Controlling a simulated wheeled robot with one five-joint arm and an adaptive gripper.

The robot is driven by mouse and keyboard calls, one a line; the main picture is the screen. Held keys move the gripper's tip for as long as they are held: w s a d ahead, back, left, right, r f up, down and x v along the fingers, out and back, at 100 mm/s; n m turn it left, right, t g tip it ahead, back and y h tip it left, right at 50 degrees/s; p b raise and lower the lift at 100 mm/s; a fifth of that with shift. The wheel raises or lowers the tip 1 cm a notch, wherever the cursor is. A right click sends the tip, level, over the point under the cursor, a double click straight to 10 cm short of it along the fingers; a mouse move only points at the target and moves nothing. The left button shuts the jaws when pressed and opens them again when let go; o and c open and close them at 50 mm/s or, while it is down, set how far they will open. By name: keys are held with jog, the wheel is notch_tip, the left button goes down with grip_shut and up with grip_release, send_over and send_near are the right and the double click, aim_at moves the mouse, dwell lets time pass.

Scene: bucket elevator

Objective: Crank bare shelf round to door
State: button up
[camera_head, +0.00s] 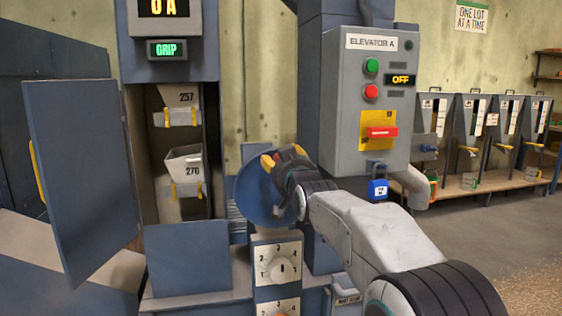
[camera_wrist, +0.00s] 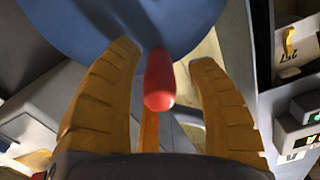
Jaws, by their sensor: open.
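The blue elevator cabinet has its door (camera_head: 80,165) swung open to the left. Inside the opening are two pale buckets, one marked 257 (camera_head: 179,100) and one below marked 270 (camera_head: 184,165); no bare shelf can be made out there. To its right is the blue crank wheel (camera_head: 249,193), partly hidden by my gripper (camera_head: 268,160). In the wrist view the wheel (camera_wrist: 150,20) fills the top, and its red handle knob (camera_wrist: 159,80) sits between the two yellow fingers of my open gripper (camera_wrist: 165,55), with gaps on both sides.
A grey control box (camera_head: 370,100) reads ELEVATOR A and OFF, with a red switch (camera_head: 381,131) and a blue padlock (camera_head: 378,189). A dial panel (camera_head: 278,262) stands below the wheel. A display above the opening reads GRIP (camera_head: 167,50). Open floor lies right.

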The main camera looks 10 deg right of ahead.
jog(key=shift+w, duration=0.65)
jog(key=shift+r, duration=0.1)
grip_shut()
